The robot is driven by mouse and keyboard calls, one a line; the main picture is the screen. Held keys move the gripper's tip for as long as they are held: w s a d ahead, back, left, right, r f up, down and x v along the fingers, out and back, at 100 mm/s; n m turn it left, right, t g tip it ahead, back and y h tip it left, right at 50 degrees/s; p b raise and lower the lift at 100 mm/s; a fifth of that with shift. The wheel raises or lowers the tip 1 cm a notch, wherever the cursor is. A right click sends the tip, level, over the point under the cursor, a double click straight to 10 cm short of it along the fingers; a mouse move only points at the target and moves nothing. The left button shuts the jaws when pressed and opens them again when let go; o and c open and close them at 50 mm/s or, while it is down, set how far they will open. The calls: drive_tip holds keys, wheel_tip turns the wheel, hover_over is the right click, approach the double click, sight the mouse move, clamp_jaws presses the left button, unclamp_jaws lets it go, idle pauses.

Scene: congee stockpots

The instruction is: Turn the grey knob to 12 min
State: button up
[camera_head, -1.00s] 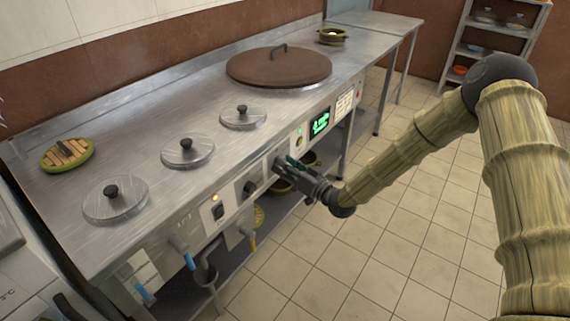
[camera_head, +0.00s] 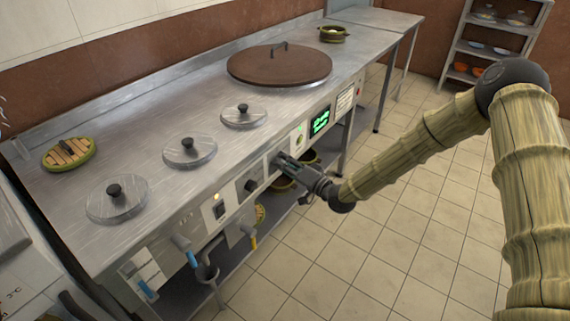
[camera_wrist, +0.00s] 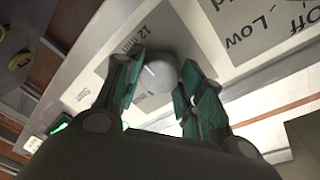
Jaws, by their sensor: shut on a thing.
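The grey knob (camera_wrist: 157,75) is a round light-grey dial with a pale pointer line, on the front panel of the steel counter. In the wrist view a "12 min" label is printed just above it, on the upper left. My gripper (camera_wrist: 155,88) has its two teal-padded fingers on either side of the knob, shut on it. In the head view my gripper (camera_head: 284,160) reaches the panel from the right, and its fingers hide the knob. The pointer's exact setting is too small to tell for certain.
A black knob (camera_head: 250,186) sits left of my gripper on the panel, and a green display (camera_head: 320,121) is to the right. An "Off - Low" label (camera_wrist: 262,24) shows in the wrist view. Pot lids (camera_head: 190,150) cover the countertop. The tiled floor in front is clear.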

drive_tip(key=shift+w+r, duration=0.1)
drive_tip(key=shift+w, duration=0.05)
drive_tip(key=o, duration=1)
drive_tip(key=v, duration=1.2)
